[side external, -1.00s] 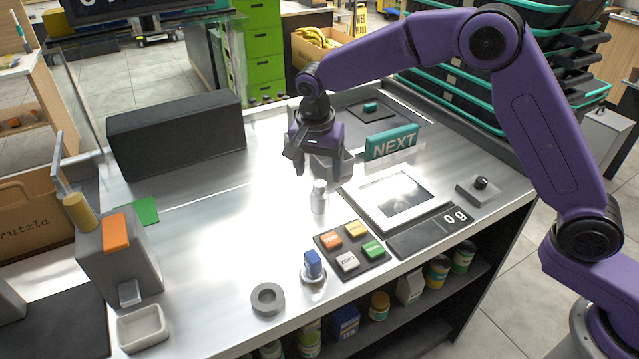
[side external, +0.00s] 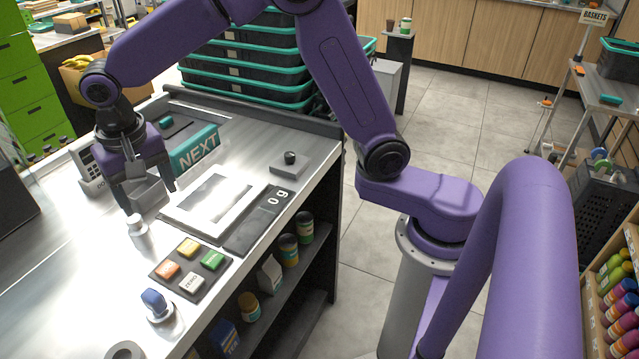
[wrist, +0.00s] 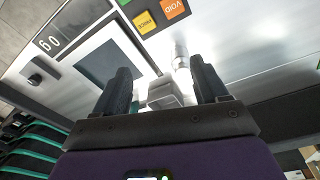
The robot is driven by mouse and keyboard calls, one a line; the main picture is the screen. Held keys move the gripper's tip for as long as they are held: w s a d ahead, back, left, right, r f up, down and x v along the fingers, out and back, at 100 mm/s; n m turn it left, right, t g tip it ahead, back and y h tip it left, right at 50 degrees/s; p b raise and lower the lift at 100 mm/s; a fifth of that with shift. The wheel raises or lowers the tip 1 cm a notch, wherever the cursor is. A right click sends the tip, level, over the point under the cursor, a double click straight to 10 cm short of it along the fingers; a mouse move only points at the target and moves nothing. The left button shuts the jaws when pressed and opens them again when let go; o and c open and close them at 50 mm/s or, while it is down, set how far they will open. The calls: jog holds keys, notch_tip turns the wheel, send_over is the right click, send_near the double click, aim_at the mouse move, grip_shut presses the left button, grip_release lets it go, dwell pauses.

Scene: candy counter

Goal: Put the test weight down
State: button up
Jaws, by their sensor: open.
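The test weight, taken to be the small silvery cylinder with a narrower top (side external: 138,230), stands upright on the metal counter (side external: 70,240), left of the white-framed scale (side external: 180,222). It also shows in the wrist view (wrist: 181,60), beyond the fingertips and nearer the right one. My gripper (side external: 148,199) is open above the counter just behind the weight, and its fingers do not appear to hold it. In the wrist view my gripper (wrist: 162,85) has a pale grey block (wrist: 163,94) showing between its fingers; I cannot tell what it is. The scale display (side external: 272,203) reads 0 g.
A keypad with coloured buttons (side external: 190,266) and a blue-topped knob (side external: 154,300) lie toward the front edge. A teal NEXT sign (side external: 196,150) stands behind the scale. A black knob on a plate (side external: 290,158) sits at the right. Bare counter lies left of the weight.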

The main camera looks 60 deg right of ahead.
jog(key=s+d+n, duration=0.5)
jog(key=s, duration=0.4)
jog(key=s+d+n, duration=0.6)
jog(key=s, duration=0.4)
jog(key=s+d+f+n+g+y, duration=0.1)
jog(key=s+d+n, duration=0.4)
jog(key=s, duration=0.5)
jog(key=shift+s+d, duration=0.25)
jog(key=shift+d, duration=0.2)
